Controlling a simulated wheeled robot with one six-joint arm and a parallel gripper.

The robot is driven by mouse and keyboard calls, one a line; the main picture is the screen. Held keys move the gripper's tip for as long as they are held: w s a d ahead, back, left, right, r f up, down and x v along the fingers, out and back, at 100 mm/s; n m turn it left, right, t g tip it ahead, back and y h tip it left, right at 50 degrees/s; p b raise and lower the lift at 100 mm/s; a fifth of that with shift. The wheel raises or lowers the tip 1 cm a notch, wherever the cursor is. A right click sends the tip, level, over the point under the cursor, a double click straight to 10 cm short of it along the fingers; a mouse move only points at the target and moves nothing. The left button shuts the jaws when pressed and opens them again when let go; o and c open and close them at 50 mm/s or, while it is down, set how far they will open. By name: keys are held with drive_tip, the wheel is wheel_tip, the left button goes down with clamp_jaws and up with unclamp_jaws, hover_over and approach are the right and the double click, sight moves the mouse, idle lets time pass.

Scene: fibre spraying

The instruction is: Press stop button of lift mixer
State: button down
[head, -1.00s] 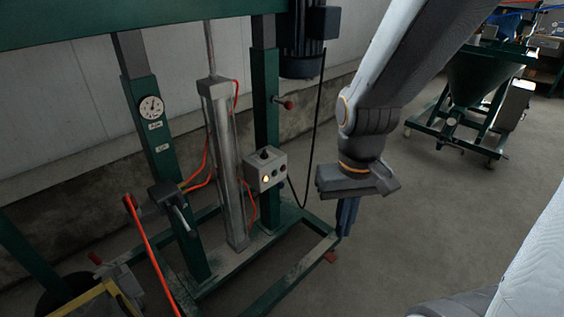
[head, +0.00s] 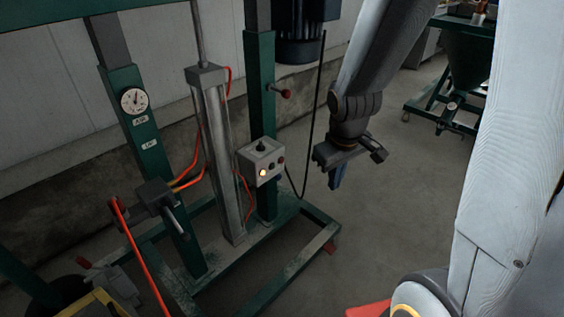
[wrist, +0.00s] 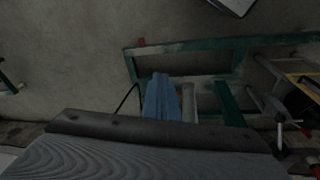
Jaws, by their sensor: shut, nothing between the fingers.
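The lift mixer is a green steel frame (head: 262,130) with a grey cylinder column. Its small grey control box (head: 252,166) is fixed to the right post, with a black knob on top, a lit yellow button (head: 262,173) and a dark and a reddish button (head: 281,160) on its front. I cannot read any label, so which one is the stop button does not show. My gripper (head: 335,183) is shut and empty, with blue fingers pointing down, to the right of the box and apart from it. In the wrist view the blue fingers (wrist: 160,98) are together above the green base frame (wrist: 185,48).
A black cable (head: 318,120) hangs between the box and my gripper. A red-knobbed handle (head: 286,94) sticks out of the right post above the box. A black lever (head: 172,215) and orange hoses are at left. Bare floor (head: 400,230) lies to the right.

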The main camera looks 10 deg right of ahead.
sight(281, 161)
drive_tip(key=w+f+n+t+y, duration=0.4)
drive_tip(key=w+f+n, duration=0.9)
drive_tip(key=w, duration=0.7)
wheel_tip(281, 161, down, 3)
drive_tip(key=shift+a+f+t, duration=0.15)
drive_tip(key=shift+f+t, duration=0.05)
drive_tip(key=shift+t, duration=0.7)
drive_tip(key=w+a+b, duration=0.2)
drive_tip(key=w+a, duration=0.3)
drive_tip(key=w, duration=0.2)
drive_tip(key=shift+w+a, duration=0.1)
drive_tip(key=shift+a, duration=0.05)
idle(0.3)
drive_tip(key=shift+w+a, duration=0.2)
drive_tip(key=shift+w, duration=0.1)
